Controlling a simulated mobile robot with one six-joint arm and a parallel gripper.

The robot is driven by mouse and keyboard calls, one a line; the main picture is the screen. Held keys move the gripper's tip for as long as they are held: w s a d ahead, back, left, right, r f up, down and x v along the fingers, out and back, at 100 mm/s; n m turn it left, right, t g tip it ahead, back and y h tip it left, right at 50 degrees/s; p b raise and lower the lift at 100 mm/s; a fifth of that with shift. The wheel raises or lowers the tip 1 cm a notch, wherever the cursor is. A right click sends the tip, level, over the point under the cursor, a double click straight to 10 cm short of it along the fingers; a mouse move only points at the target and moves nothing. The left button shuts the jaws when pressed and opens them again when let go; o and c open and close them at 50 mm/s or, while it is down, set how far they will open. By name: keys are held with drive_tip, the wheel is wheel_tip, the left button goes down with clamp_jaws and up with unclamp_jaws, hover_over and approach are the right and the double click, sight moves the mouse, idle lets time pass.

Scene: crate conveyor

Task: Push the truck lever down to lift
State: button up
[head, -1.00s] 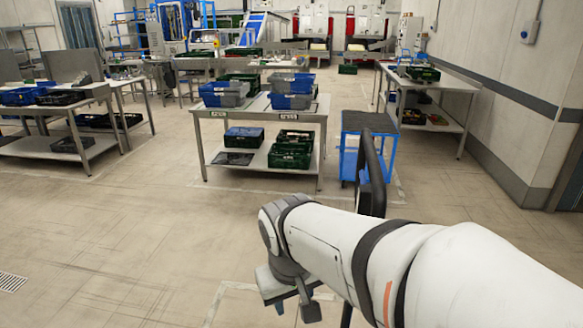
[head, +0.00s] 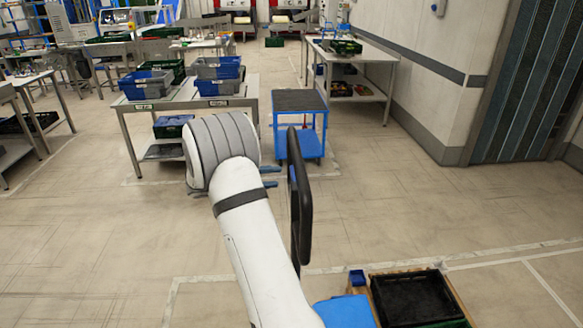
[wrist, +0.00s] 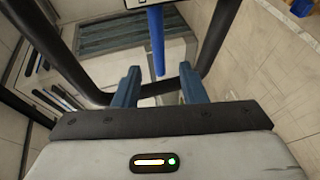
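The truck's black loop handle (head: 304,205) stands upright right of my arm in the head view. In the wrist view the handle's black frame (wrist: 222,40) surrounds a blue lever (wrist: 156,35). My gripper (head: 270,177) is just left of the handle in the head view. In the wrist view my gripper (wrist: 160,86) has its blue fingers apart, with the lever's end showing between them. I cannot tell whether they touch it. The truck's blue body (head: 345,313) shows at the bottom edge. The lever is not clear in the head view.
A black crate (head: 415,297) on a wooden pallet lies right of the truck's body. A blue cart (head: 300,128) and a table (head: 185,97) with blue-grey crates stand ahead. Floor to the left and right is open; a wall (head: 430,75) bounds the right side.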

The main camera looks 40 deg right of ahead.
sight(293, 171)
drive_tip(key=shift+h, duration=0.3)
drive_tip(key=p+x, duration=0.1)
drive_tip(key=x, duration=0.1)
drive_tip(key=p+x, duration=0.1)
drive_tip(key=x, duration=0.2)
drive_tip(key=w+p+x, duration=0.1)
drive_tip(key=x, duration=0.2)
drive_tip(key=shift+d, duration=0.15)
clamp_jaws()
